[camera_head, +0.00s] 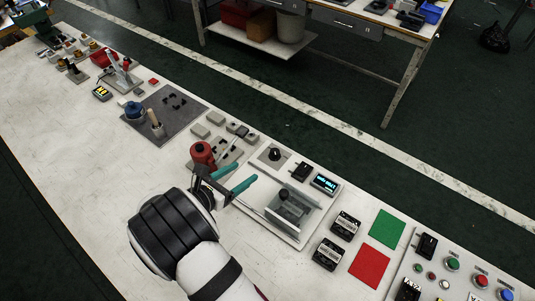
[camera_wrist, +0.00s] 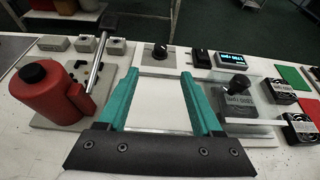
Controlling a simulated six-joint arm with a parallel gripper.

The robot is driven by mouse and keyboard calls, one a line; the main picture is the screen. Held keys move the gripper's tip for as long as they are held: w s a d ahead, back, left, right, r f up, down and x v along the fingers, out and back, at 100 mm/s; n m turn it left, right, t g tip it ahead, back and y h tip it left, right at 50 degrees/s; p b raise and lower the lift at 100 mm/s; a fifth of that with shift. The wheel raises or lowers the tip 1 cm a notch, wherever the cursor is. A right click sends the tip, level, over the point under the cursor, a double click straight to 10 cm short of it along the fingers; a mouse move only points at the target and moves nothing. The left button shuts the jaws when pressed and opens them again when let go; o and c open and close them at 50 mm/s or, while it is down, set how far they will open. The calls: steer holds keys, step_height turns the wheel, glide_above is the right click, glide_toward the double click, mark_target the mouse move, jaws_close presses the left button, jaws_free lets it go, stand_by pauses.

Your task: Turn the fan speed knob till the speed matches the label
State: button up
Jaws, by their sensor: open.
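A black round knob (camera_head: 275,154) sits on a small light plate at the back of the white panel. In the wrist view the knob (camera_wrist: 158,51) shows beyond and between my fingertips. A small display (camera_head: 324,184) with lit blue-white text stands to its right; it also shows in the wrist view (camera_wrist: 230,60), too small to read surely. My gripper (camera_head: 247,170) has teal fingers and is open and empty, short of the knob and apart from it. The fingers also show in the wrist view (camera_wrist: 160,73).
A clear-walled unit with a black handle (camera_wrist: 237,86) stands right of my fingers. A red canister (camera_wrist: 48,92) and a metal lever are at the left.

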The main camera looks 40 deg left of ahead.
mark_target(273, 153)
steer(key=x, duration=1.4)
steer(key=shift+w+d, duration=0.1)
steer(key=shift+w, duration=0.1)
jaws_close()
